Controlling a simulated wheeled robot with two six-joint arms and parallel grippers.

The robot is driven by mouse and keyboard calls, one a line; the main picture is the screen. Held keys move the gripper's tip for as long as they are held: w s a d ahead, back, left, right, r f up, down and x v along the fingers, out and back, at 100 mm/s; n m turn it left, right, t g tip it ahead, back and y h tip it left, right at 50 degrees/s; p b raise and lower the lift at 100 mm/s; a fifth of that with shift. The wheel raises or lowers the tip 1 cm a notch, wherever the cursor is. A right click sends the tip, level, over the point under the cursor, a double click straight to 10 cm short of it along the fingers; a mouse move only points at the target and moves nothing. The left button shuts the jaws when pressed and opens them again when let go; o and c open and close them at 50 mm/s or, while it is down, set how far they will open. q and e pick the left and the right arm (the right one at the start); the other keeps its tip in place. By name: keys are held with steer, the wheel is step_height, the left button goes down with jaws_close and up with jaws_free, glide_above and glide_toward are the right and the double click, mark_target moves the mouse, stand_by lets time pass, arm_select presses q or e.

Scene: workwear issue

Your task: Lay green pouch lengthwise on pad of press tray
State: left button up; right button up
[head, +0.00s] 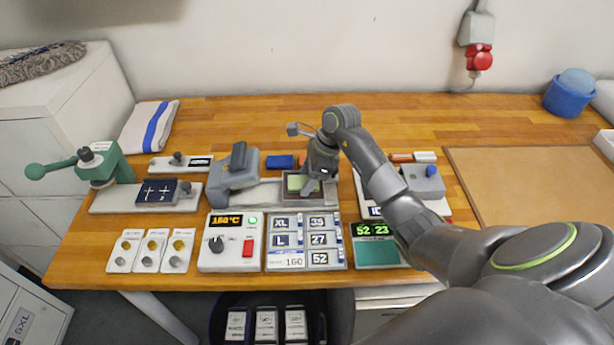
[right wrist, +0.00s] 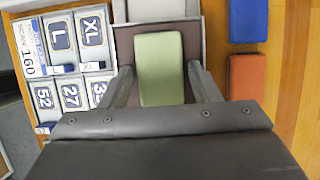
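The green pouch (head: 294,182) lies flat on the dark pad of the press tray (head: 287,195), beside the grey press (head: 236,167). In the right wrist view the pouch (right wrist: 160,70) has its long side running up and down the picture, with brown pad (right wrist: 123,50) showing on both sides. My right gripper (right wrist: 160,80) is open over the tray, one finger on each side of the pouch, with small gaps visible. In the head view the right gripper (head: 318,175) covers part of the tray's right side. My left gripper is not in view.
A blue pouch (right wrist: 248,20) and an orange pouch (right wrist: 247,77) lie beside the tray. Size cards (head: 305,242) and a temperature box (head: 231,241) stand in front. A green press (head: 103,163) is at left. A brown board (head: 530,185) lies at right.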

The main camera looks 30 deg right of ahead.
steer(key=shift+o, duration=0.8)
steer(key=shift+r, duration=0.15)
steer(key=shift+d+r, duration=0.2)
steer(key=b+v, duration=0.4)
steer(key=v, duration=0.7)
steer(key=shift+r, duration=0.3)
